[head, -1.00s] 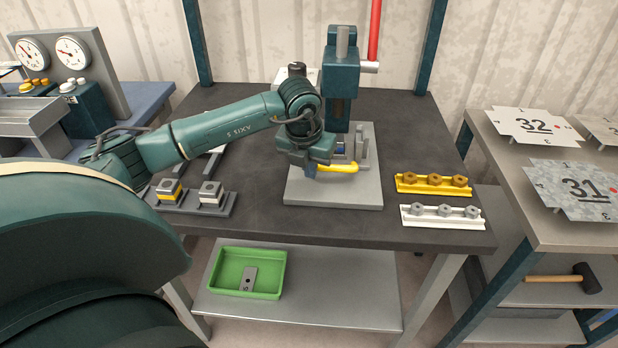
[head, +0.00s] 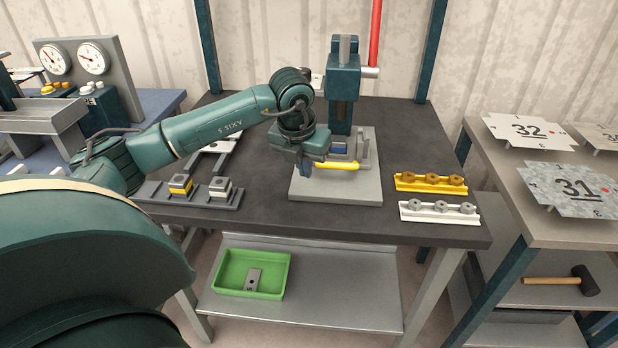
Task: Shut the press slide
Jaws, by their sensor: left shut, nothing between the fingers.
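The press (head: 343,85) is a teal column with a red lever, standing on a grey base plate (head: 345,192) on the dark bench. Low at its front is the slide (head: 348,149), a grey part with a yellow handle (head: 338,165) sticking out to the left. My left gripper (head: 306,167) is shut and empty, just left of the handle's end. I cannot tell whether it touches the handle. My left wrist hides part of the slide area. My right gripper is not in view.
A yellow rack (head: 405,187) and a white rack (head: 410,216) with nuts lie right of the press. Blocks on a dark rail (head: 205,204) lie to the left. A green tray (head: 224,287) is on the lower shelf. Bare bench top lies in front of the press.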

